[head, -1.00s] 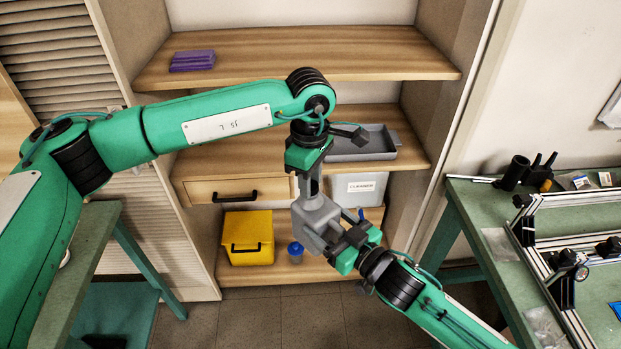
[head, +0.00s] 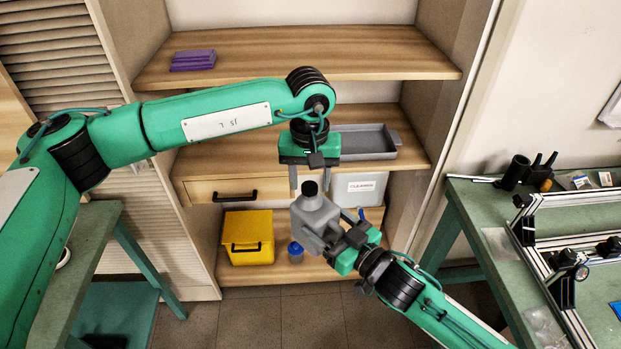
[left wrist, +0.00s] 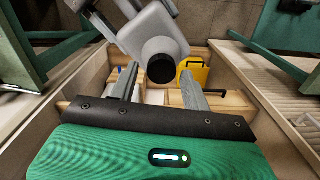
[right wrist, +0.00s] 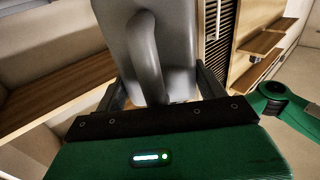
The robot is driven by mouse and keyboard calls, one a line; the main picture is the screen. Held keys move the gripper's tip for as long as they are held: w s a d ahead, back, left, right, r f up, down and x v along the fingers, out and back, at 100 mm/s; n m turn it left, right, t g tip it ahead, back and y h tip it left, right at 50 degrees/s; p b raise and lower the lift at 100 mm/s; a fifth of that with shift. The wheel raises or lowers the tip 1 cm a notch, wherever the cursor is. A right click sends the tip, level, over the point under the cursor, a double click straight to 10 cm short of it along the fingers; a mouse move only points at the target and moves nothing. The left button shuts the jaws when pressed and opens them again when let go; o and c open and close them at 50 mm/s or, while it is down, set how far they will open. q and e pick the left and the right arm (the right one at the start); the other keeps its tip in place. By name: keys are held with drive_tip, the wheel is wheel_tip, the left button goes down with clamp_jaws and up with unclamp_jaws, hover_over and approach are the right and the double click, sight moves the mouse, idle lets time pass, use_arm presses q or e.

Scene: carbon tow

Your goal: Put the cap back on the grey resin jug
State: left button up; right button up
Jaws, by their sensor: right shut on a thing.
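The grey resin jug (head: 316,213) is held in the air in front of the shelves, slightly tilted. The black cap (head: 310,188) sits on its neck; whether it is fully tightened I cannot tell. The cap also shows in the left wrist view (left wrist: 161,68). My left gripper (head: 314,190) is open and empty, pointing down, its fingers apart on either side of the cap's upper end. My right gripper (head: 330,246) is shut on the jug from the lower right. In the right wrist view the jug's handle (right wrist: 148,60) lies between the fingers.
Behind stand wooden shelves with a grey tray (head: 365,143), a white-labelled bin (head: 361,188), a yellow bin (head: 249,238), a blue-capped bottle (head: 296,252) and purple packs (head: 192,60). A green workbench (head: 480,205) with a metal frame is at right.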

use_arm(q)
drive_tip(key=shift+o, duration=0.7)
drive_tip(key=shift+s, duration=0.1)
use_arm(e)
drive_tip(key=shift+r, duration=0.1)
drive_tip(key=shift+w, duration=0.1)
use_arm(q)
wheel_tip(320, 180, up, 12)
drive_tip(key=shift+f, duration=0.1)
